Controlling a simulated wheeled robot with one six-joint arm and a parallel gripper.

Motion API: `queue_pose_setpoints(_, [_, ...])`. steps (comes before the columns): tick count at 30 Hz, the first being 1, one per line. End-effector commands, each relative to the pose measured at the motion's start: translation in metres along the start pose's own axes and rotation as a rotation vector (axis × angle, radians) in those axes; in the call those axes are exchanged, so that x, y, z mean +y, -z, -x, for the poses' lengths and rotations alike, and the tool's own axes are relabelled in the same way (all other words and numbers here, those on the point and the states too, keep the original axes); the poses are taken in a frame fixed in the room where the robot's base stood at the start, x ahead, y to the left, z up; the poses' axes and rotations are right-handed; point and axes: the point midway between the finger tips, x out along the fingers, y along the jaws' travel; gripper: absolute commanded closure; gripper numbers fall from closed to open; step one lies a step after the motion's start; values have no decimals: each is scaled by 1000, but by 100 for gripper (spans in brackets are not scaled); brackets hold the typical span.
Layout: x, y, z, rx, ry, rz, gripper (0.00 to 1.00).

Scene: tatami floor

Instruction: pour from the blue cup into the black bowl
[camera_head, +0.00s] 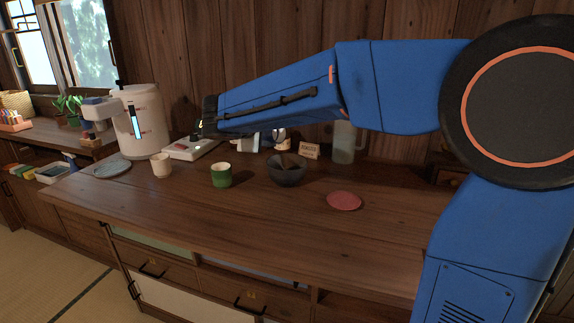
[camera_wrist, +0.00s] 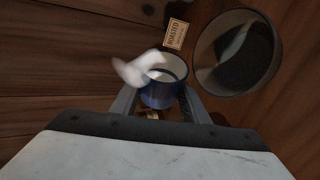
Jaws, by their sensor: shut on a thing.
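In the wrist view my gripper (camera_wrist: 160,100) is shut on the blue cup (camera_wrist: 162,95), with a finger on each side. The cup's pale rim and inside face the camera. A pale, blurred shape (camera_wrist: 138,69) overlaps its left edge; I cannot tell what it is. The black bowl (camera_wrist: 236,52) shows to the right of the cup, apart from it in the picture, with something dark inside. In the head view the bowl (camera_head: 287,172) stands upright on the counter below my forearm. My gripper is mostly hidden there, and I cannot make out the blue cup clearly.
A green cup (camera_head: 221,175) stands left of the bowl, and a cream cup (camera_head: 161,165) farther left. A reddish plate (camera_head: 344,201) lies to the right. A small sign (camera_head: 309,151) and a clear pitcher (camera_head: 344,143) stand behind. The counter front is clear.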

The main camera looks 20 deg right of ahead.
Motion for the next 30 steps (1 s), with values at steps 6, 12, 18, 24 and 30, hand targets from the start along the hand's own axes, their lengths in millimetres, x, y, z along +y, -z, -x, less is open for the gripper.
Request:
queue_pose_setpoints(6, [0, 7, -3, -18, 17, 40, 89])
queue_pose_setpoints(12, [-4, 11, -7, -64, 58, 140, 89])
queue_pose_setpoints(18, [-2, 12, -6, -114, 105, 249, 89])
queue_pose_setpoints(24, [-1, 12, -6, -167, 155, 369, 89])
queue_pose_setpoints(30, [-2, 14, -7, -226, 209, 498, 89])
